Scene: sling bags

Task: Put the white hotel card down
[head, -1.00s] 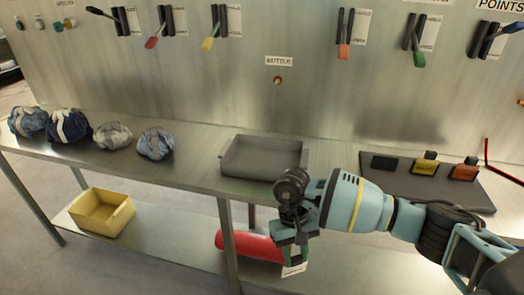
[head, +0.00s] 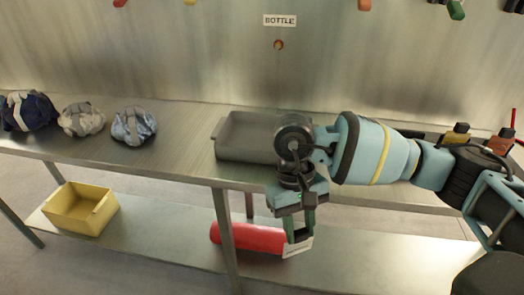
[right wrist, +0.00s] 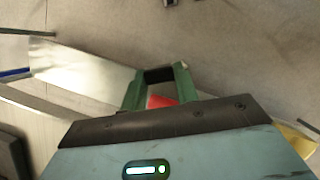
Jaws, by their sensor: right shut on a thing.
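The white hotel card (head: 298,246) shows in the head view as a small pale piece at the fingertips of my right gripper (head: 299,232). My right gripper is shut on it and points down. It hangs in front of the table's front edge, below the tabletop, and overlaps the red cylinder in the picture. In the right wrist view the green fingers of the right gripper (right wrist: 159,82) show with a dark piece between them; I cannot make out the card there. My left gripper is in neither view.
A grey tray (head: 232,138) lies on the metal table (head: 185,155), partly behind my right arm. Several wrapped cloth bundles (head: 133,126) lie to its left. On the lower shelf are a yellow bin (head: 80,208) and a red cylinder (head: 245,238). Tabletop between bundles and tray is clear.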

